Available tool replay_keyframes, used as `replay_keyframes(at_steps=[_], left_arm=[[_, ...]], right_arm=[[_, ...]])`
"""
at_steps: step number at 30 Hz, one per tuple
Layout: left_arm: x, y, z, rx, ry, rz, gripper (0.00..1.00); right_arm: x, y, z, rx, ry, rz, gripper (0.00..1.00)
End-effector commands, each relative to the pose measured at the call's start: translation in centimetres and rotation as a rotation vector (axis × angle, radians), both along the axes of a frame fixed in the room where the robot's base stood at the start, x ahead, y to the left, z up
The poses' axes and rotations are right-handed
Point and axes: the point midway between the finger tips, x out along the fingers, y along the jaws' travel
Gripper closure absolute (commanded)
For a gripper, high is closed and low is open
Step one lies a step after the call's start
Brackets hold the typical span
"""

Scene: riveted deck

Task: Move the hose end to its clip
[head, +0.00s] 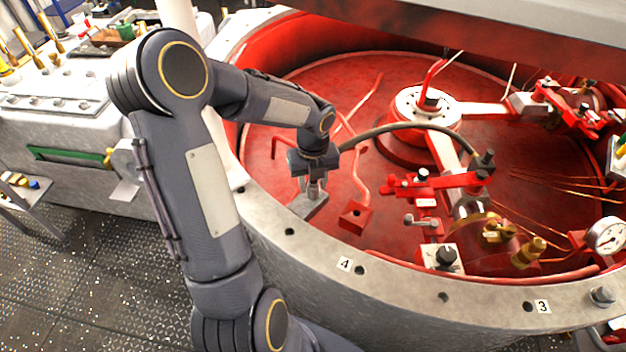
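A dark hose (408,127) arches over the red basin, from a black fitting (484,160) on the right to my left gripper. My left gripper (313,188) points down over the basin's near left part and appears shut on the hose end, which is mostly hidden by the fingers. A small grey block (305,207) lies just below the fingertips; I cannot tell whether they touch. A red block with a dark hole (354,217) sits to the right of the gripper. I cannot tell which part is the clip. My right gripper is not in view.
The basin's grey rim (400,292) curves in front, with number plates and bolt holes. Red valve parts (430,183), brass fittings (500,232) and a pressure gauge (606,236) crowd the right.

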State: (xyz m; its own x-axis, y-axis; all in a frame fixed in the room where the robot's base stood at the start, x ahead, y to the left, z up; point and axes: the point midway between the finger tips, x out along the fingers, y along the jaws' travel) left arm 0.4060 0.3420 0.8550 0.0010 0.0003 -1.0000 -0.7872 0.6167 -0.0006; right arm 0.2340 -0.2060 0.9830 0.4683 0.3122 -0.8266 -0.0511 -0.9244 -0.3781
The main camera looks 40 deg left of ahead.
Motion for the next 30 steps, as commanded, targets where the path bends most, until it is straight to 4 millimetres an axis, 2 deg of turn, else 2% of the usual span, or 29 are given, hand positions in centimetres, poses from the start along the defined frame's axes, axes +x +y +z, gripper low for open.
replay_keyframes(at_steps=[1, 3, 13, 24, 30], left_arm=[[0.0, 0.0, 0.0, 0.000, 0.000, 0.000, 0.57], [0.0, 0.0, 0.0, 0.000, 0.000, 0.000, 0.48], [0.0, 0.0, 0.4, 0.001, -0.001, 0.000, 0.47], [0.1, 0.0, 6.2, 0.001, -0.003, 0.001, 0.47], [0.0, 0.0, 7.8, 0.000, -0.001, -0.001, 0.47]], right_arm=[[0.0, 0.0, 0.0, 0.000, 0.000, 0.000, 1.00], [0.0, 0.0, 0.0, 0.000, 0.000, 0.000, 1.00], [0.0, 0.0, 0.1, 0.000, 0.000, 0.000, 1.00], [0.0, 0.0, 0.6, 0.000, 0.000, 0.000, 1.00], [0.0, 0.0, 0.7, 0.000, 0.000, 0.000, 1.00]])
